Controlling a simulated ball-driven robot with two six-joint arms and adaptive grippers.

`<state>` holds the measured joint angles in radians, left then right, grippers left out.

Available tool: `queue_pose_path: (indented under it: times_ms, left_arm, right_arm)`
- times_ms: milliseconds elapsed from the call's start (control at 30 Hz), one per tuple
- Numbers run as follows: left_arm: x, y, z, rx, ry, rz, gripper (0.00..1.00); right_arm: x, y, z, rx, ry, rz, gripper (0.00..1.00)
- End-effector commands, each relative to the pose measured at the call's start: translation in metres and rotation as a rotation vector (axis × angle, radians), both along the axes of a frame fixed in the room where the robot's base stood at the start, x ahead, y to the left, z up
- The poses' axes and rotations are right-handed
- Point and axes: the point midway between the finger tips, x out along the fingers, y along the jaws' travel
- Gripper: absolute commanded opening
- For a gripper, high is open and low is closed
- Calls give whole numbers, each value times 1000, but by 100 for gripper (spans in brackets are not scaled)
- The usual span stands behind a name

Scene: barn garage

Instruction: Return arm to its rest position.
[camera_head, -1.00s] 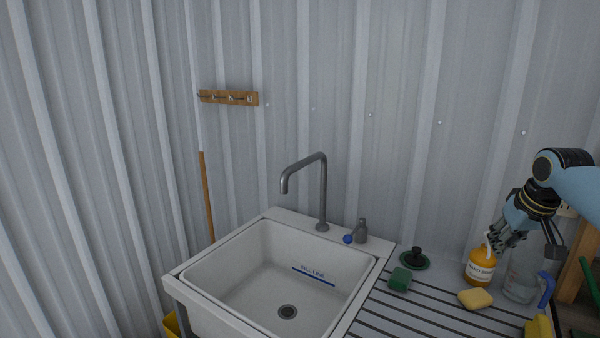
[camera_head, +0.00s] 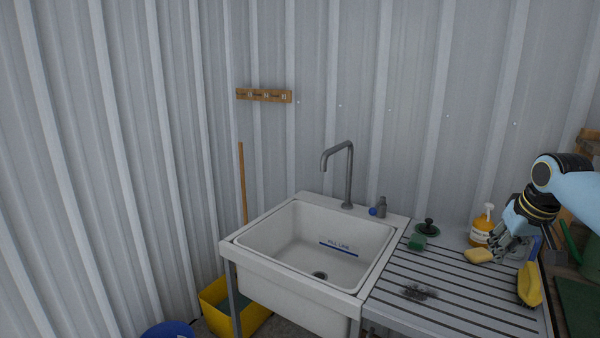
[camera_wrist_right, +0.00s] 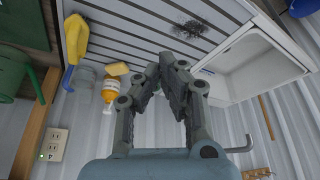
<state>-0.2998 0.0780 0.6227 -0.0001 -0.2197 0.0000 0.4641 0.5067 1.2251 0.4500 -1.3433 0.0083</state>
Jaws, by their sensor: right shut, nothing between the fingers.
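My right arm (camera_head: 585,190) comes in from the right edge of the head view, over the right end of the draining board (camera_head: 450,300). My right gripper (camera_head: 503,254) points down and holds nothing. In the head view it overlaps the space beside the yellow sponge (camera_head: 478,256) and the orange soap bottle (camera_head: 482,232). I cannot tell its exact height above the board. In the right wrist view the gripper (camera_wrist_right: 170,62) has its fingers together, with the board beyond them. My left gripper is not in view.
A white sink (camera_head: 300,240) with a grey tap (camera_head: 349,175) stands left of the board. A yellow bin (camera_head: 262,318) is below the sink.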

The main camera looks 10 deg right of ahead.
Motion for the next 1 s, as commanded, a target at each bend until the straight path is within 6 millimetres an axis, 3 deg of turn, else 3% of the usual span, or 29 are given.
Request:
queue_pose_path:
  times_ms: [267, 533, 667, 733, 1000]
  left_arm:
    - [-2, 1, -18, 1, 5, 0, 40]
    - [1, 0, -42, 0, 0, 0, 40]
    - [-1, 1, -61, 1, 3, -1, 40]
    - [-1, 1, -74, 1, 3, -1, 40]
    - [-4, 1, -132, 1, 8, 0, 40]
  right_arm:
    - [-19, 10, -47, 15, 48, 7, 0]
    - [-56, 28, -124, 45, 141, 9, 0]
    - [-88, 39, -183, 60, 208, 7, 0]
    - [-110, 47, -223, 68, 248, 4, 0]
    - [-226, 81, -396, 73, 393, -6, 0]
